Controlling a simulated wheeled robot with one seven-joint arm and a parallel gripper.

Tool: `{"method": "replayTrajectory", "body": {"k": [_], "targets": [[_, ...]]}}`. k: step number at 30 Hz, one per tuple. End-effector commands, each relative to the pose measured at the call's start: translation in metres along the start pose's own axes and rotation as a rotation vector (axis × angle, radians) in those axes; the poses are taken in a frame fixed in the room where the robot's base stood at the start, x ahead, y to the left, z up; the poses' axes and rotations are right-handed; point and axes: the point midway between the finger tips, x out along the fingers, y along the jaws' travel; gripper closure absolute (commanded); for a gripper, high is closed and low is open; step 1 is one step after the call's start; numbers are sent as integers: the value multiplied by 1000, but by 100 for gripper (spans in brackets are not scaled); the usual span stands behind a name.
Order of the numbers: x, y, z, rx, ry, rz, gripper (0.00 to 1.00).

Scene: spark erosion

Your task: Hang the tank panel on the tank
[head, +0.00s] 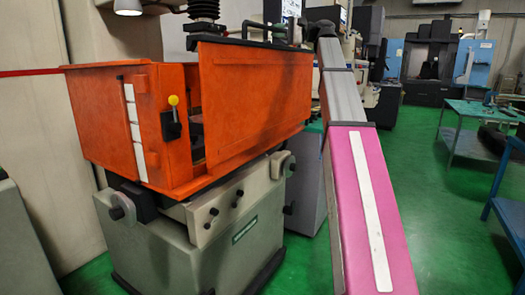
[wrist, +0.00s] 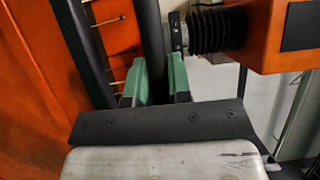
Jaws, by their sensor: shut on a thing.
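The orange tank panel (head: 255,100) stands upright along the front side of the orange tank (head: 110,110) in the head view. A dark bar runs along its top edge. A gap shows between the panel's left edge and the tank's corner; I cannot tell whether the panel touches the tank elsewhere. My gripper (wrist: 157,82) has its green fingers shut on a dark bar (wrist: 153,35), which appears to be the panel's top bar. In the head view the gripper is small and partly hidden at the panel's upper right. Contact points behind the panel are hidden.
A black bellows column (head: 203,10) stands over the tank; it also shows in the wrist view (wrist: 219,30) beside an orange box (wrist: 285,35). A yellow-knobbed lever (head: 172,115) sits at the tank's corner. The grey-green machine base (head: 200,235) is below.

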Motion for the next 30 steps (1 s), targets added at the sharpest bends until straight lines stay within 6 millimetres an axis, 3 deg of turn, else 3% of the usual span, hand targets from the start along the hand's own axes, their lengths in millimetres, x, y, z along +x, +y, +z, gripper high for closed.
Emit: {"method": "replayTrajectory", "body": {"k": [30], "targets": [[45,-2,-23,-1,0,-9,100]]}}
